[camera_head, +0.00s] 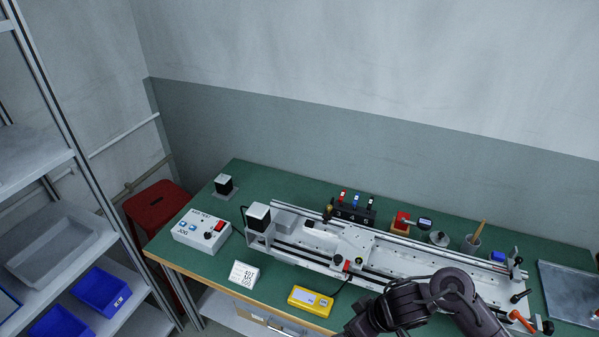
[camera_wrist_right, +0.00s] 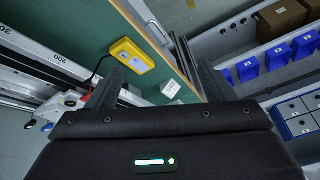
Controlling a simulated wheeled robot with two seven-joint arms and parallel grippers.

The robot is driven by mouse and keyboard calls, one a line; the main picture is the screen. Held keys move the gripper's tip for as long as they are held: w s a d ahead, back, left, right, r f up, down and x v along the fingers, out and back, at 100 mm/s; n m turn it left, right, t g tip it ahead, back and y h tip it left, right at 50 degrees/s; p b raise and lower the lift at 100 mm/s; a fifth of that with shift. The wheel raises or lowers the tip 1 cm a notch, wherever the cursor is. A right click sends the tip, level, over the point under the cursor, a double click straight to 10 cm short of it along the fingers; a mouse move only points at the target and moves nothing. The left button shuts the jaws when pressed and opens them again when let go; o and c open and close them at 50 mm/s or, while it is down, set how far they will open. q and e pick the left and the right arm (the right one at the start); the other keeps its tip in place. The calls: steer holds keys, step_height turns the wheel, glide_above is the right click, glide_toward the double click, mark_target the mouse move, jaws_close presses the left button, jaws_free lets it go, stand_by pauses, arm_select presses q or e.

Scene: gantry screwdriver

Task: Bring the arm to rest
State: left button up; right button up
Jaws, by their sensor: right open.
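My right arm comes in at the bottom right of the head view, in front of the gantry (camera_head: 400,262); its fingertips cannot be made out there. In the right wrist view my right gripper (camera_wrist_right: 158,72) is open, its two dark fingers spread wide with nothing between them. The gantry's white carriage (camera_head: 353,247) sits near the middle of its rails. The wrist view also shows part of the gantry's scaled rail (camera_wrist_right: 45,52) at left. My left gripper is not in view.
The green bench (camera_head: 300,188) carries a control box (camera_head: 202,230), a white sign (camera_head: 244,275), a yellow device (camera_head: 311,301), a bit rack (camera_head: 353,212) and a grey plate (camera_head: 570,292). A red stool (camera_head: 157,203) and shelves with blue bins (camera_head: 101,290) stand at left.

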steer(key=s+d+f+m+b, duration=0.1)
steer(key=s+f+m+b, duration=0.1)
steer(key=f, duration=0.9)
steer(key=s+d+f+m+b, duration=0.1)
steer(key=s+d+f+b, duration=0.1)
steer(key=f, duration=0.9)
steer(key=s+d+f+m+b, duration=0.1)
steer(key=s+f+m+b, duration=0.15)
steer(key=f, duration=0.95)
steer(key=s+d+f+h+b, duration=0.2)
steer(key=s+f, duration=0.6)
steer(key=s, duration=0.4)
steer(key=s+d+f+g+h+b, duration=0.1)
steer(key=s+d+f, duration=0.4)
steer(key=s, duration=0.8)
step_height(320, 180, down, 4)
steer(key=shift+r+g+h+b, duration=0.1)
steer(key=shift+g+h+b, duration=0.25)
steer(key=shift+h, duration=0.25)
steer(key=shift+d, duration=0.1)
steer(key=shift+c, duration=0.5)
